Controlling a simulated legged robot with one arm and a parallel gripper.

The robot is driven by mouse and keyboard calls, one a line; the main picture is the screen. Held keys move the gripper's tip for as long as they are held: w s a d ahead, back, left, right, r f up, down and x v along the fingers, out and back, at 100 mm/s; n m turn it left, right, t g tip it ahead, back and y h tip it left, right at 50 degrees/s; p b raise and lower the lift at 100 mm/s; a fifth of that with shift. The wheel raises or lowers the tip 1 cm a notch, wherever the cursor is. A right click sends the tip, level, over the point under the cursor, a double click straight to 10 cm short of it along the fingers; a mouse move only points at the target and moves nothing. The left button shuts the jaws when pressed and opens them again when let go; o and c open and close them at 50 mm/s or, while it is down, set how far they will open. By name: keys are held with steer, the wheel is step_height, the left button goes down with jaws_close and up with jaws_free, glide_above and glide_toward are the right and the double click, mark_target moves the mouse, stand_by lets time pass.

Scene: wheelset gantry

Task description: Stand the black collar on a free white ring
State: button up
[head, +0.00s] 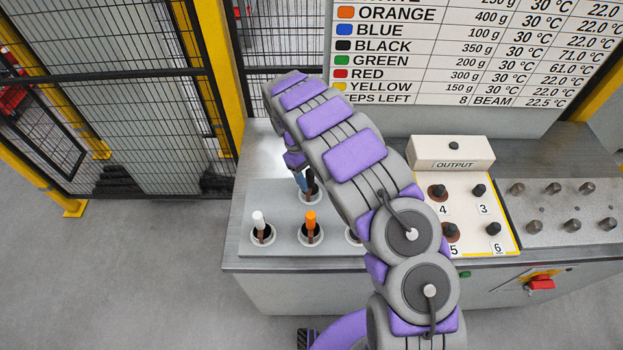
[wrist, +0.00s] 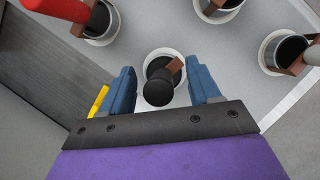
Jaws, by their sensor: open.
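The black collar (wrist: 158,92) stands in a white ring (wrist: 178,53) in the wrist view, its dark round knob pointing up at the camera. My gripper (wrist: 161,78) is open, with one blue finger on each side of the knob and visible gaps between. In the head view my gripper (head: 304,181) is over the back of the grey ring tray (head: 277,205), mostly hidden by my arm. Another white ring (wrist: 235,13) is cut off at the top of the wrist view, with a brown piece in it. I cannot tell whether any ring is free.
A white-handled collar (head: 259,221) and an orange-handled collar (head: 310,221) stand in front rings. A red handle (wrist: 58,8) is close to my gripper's upper left. The output box (head: 450,153) and its numbered pegs are right of my arm. A reading board (head: 470,50) stands behind.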

steer(key=p+v, duration=0.2)
steer(key=v, duration=1.4)
steer(key=s+d+r+m+y+b, duration=0.1)
steer(key=s+d+r+m, duration=0.2)
steer(key=s+d+r, duration=0.4)
steer(key=s+d+r+m+b, duration=0.25)
steer(key=s+d+r, duration=0.25)
steer(key=s+d, duration=0.5)
steer(key=s+d+f+m+y+b, duration=0.1)
steer(key=s+f, duration=0.2)
steer(key=s, duration=0.9)
steer(key=s+f+m+t+y, duration=0.1)
steer(key=s+f+m, duration=0.1)
steer(key=s, duration=1.1)
steer(key=shift+s+d+f+b, duration=0.3)
steer(key=shift+d+f+b, duration=0.1)
steer(key=shift+f, duration=0.25)
